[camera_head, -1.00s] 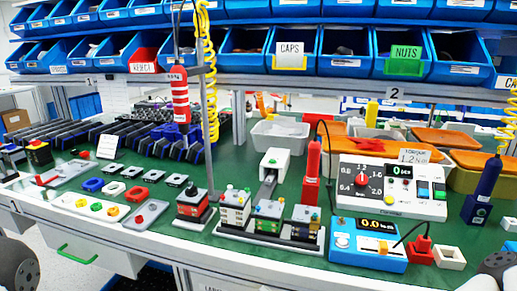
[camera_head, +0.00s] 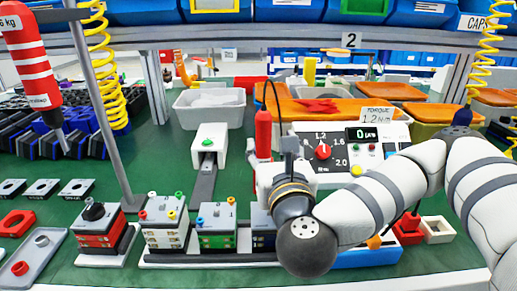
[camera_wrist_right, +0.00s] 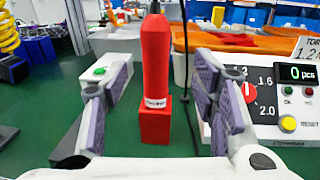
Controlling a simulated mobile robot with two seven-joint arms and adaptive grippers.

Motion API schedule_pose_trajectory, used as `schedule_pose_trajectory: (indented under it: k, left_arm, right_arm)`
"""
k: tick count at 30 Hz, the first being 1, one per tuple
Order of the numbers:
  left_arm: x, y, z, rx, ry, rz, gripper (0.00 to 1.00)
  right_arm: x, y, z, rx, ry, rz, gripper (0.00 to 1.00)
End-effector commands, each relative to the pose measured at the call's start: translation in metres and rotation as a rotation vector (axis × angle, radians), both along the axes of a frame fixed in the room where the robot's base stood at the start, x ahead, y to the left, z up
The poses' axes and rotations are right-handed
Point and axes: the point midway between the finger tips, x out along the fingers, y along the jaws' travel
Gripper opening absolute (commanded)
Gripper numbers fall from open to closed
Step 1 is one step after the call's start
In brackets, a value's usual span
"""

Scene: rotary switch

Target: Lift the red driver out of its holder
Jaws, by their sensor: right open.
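The red driver (camera_head: 263,132) stands upright in its red holder behind my right gripper in the head view. In the right wrist view the driver (camera_wrist_right: 155,60) is a tall red body with a pale label near its foot, above the square red holder (camera_wrist_right: 155,122). My right gripper (camera_wrist_right: 157,85) is open, with one purple-grey padded finger on each side of the driver and gaps to both. In the head view the right gripper (camera_head: 272,170) is seen from behind, and its fingertips are mostly hidden. My left gripper is not in view.
A counter box with a red dial (camera_head: 323,151) stands close right of the driver. A white unit with a green button (camera_head: 208,143) is to its left. A red-and-white tool (camera_head: 30,65) hangs at the left by a grey pole. Small block stacks (camera_head: 162,222) stand in front.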

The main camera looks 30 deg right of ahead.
Motion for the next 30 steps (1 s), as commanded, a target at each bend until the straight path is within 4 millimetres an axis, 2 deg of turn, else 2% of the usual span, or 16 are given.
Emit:
schedule_pose_trajectory:
  k: [7, 13, 21, 23, 28, 30]
  left_arm:
    - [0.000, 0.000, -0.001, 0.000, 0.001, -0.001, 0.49]
    - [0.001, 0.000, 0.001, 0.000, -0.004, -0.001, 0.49]
    - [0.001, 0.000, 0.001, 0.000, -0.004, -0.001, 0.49]
    - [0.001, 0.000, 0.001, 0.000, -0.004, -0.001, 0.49]
    - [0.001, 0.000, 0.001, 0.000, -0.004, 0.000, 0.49]
    - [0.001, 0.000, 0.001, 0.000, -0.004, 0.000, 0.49]
  right_arm:
    - [0.030, -0.014, 0.001, -0.001, -0.002, -0.003, 0.53]
    - [0.064, -0.027, -0.001, -0.001, -0.003, -0.003, 0.53]
    - [0.070, -0.029, -0.002, -0.001, 0.000, 0.001, 0.53]
    - [0.070, -0.029, -0.002, -0.001, 0.000, 0.001, 0.42]
    - [0.070, -0.029, -0.002, -0.002, -0.001, 0.001, 0.03]
    - [0.070, -0.029, -0.002, -0.001, 0.000, 0.001, 0.00]
